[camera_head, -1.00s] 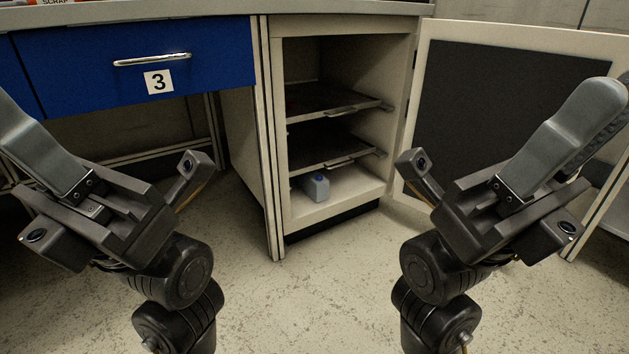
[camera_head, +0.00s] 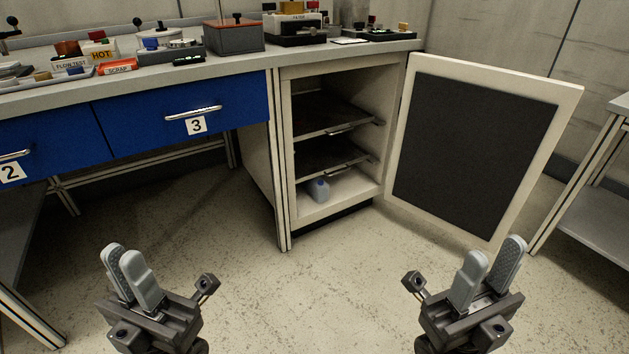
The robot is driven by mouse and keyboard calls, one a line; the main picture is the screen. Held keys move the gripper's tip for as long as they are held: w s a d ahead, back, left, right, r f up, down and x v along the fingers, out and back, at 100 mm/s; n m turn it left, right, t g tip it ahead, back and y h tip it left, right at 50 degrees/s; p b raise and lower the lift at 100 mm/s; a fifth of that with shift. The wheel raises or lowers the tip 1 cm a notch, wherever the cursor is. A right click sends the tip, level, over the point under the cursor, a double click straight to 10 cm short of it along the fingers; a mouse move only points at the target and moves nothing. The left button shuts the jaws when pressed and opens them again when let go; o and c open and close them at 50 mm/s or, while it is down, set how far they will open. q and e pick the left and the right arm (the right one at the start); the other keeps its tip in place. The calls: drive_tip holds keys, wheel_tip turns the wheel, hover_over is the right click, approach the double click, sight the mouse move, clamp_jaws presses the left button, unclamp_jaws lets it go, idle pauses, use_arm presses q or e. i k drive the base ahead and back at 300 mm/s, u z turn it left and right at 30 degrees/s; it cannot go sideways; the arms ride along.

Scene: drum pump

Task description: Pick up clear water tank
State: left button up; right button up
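The cabinet (camera_head: 284,200) has two pull-out shelves (camera_head: 331,125) above the container. Its door (camera_head: 572,100) stands wide open to the right. A blue drawer marked 3 (camera_head: 240,105) is left of it. Several items crowd the worktop. The floor (camera_head: 330,290) ahead is clear.

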sight(318, 189)
drive_tip(key=k, duration=0.65)
drive_tip(key=z, duration=0.65)
drive_tip(key=i, duration=0.65)
drive_tip(key=z, duration=1)
drive_tip(key=i, duration=1.55)
drive_tip(key=u, duration=0.9)
drive_tip(key=i, duration=0.45)
drive_tip(key=u, duration=0.5)
